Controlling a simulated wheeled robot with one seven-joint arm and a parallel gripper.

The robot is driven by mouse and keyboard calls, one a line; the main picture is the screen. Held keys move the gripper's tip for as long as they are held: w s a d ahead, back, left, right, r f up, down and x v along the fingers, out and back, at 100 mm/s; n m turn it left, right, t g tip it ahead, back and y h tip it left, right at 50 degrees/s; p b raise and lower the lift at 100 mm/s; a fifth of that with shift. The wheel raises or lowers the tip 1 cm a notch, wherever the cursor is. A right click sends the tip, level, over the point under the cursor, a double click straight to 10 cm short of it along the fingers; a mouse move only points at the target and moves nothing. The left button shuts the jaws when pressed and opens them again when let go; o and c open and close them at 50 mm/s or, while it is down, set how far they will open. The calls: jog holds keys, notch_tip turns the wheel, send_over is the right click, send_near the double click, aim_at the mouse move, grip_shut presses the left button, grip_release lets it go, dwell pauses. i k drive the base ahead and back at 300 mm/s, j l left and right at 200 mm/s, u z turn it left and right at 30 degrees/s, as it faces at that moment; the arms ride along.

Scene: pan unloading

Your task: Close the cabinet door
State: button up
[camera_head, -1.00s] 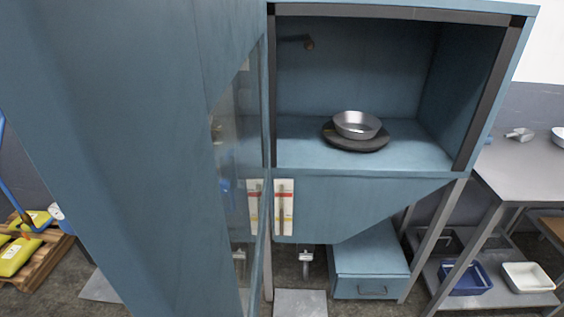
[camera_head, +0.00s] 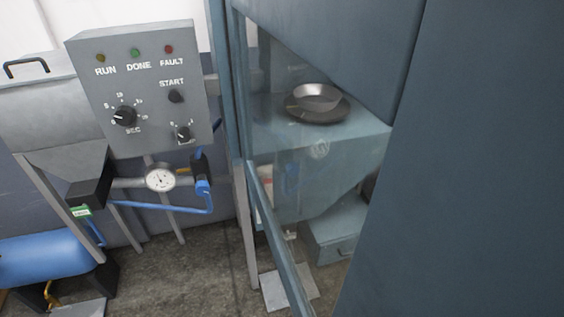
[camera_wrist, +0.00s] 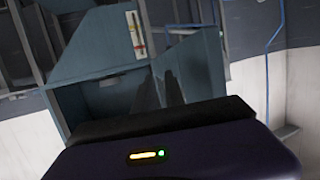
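The cabinet door (camera_head: 385,60) is a blue frame with a clear pane. Through the pane I see the cabinet shelf (camera_head: 270,128) with a metal pan (camera_head: 318,96) on a dark round base. My gripper (camera_wrist: 160,85) shows in the wrist view as two dark fingers close together, with blue panels beyond them. Contact with the door cannot be told. My gripper is not in the head view.
A grey control box (camera_head: 140,85) with knobs stands left of the cabinet, with a gauge (camera_head: 160,179), blue hose and blue tank (camera_head: 45,258) below. A blue drawer unit (camera_head: 332,235) sits under the cabinet. Bare floor (camera_head: 190,270) shows between tank and door.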

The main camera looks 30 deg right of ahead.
aim_at(464, 217)
jog(key=k+u, duration=0.2)
jog(key=j+u, duration=0.35)
jog(key=j, duration=1.05)
